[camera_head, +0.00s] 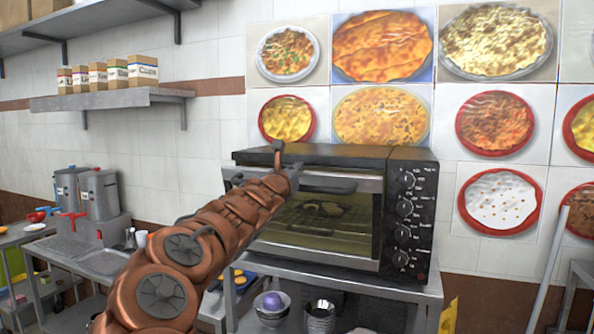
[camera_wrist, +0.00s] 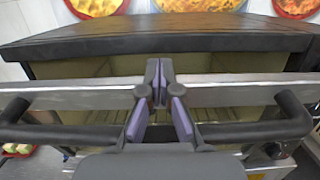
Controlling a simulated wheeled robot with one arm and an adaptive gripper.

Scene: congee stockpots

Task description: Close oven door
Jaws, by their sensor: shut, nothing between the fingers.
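The oven (camera_head: 408,200) is a dark box with a steel-framed glass door (camera_head: 350,212) and knobs on its right side. The door is partly open: the wrist view shows a gap between the oven top (camera_wrist: 220,40) and the door's upper edge (camera_wrist: 230,90), with the interior visible. The black door handle (camera_head: 330,186) runs across the front and also shows in the wrist view (camera_wrist: 285,125). My gripper (camera_wrist: 156,85) is shut and empty, its purple-padded fingers at the door's upper edge, around the middle of the handle. Contact cannot be told.
The oven stands on a metal table (camera_head: 390,288) with metal cups (camera_head: 320,312) on a shelf below. Steel pots (camera_head: 98,192) stand on a counter at left. Wall shelves (camera_head: 110,98) hold boxes. Pizza pictures (camera_head: 380,115) cover the wall behind.

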